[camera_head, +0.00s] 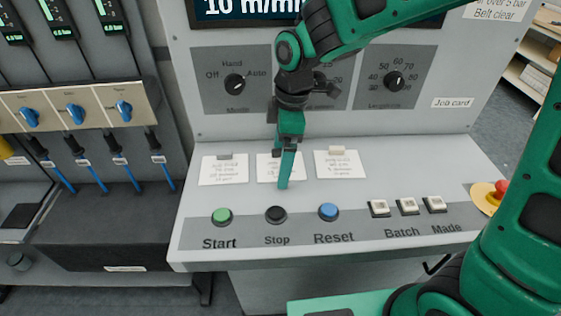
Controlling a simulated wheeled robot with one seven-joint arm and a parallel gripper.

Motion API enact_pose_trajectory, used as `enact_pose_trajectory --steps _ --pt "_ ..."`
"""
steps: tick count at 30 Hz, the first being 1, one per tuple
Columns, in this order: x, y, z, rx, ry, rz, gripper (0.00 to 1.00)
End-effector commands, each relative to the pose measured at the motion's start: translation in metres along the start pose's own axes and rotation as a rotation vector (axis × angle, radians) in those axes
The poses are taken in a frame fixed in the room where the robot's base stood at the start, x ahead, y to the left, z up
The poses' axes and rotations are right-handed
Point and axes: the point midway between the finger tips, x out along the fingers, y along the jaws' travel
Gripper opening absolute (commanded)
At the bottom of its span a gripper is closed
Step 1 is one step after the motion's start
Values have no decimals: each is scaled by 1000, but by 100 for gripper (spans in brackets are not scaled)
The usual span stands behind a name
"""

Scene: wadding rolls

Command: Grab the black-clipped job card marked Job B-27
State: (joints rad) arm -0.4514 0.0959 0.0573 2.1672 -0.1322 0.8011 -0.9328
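Three white job cards lie in a row on the console's sloped shelf. The middle card (267,172) has a dark clip at its top edge, partly hidden behind my gripper. The left card (223,172) has a grey clip, and the right card (341,166) has a beige clip. The print on all three is too small to read. My gripper (284,186) points down in front of the middle card and covers part of it. Its fingers overlap in this view, so I cannot tell their opening or whether they touch the card.
Green, black and blue buttons (328,211) line the shelf's front, with several white square buttons (407,206) to their right. A red emergency knob (499,190) stands at the right end. Rotary knobs (394,81) sit on the upright panel behind.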

Motion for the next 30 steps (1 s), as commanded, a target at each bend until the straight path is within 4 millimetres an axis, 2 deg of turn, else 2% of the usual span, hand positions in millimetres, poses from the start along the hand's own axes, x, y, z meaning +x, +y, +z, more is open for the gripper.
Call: enact_pose_trajectory --steps 1,6,20,25,29,30 --pt "0 0 0 0 0 0 94" --pt "0 0 0 0 0 0 53" --pt "-5 1 0 1 1 2 52" --pt "-21 1 -2 1 2 4 52" --pt "-43 2 -3 3 3 5 52" --pt "-46 -5 -10 -1 2 3 52"
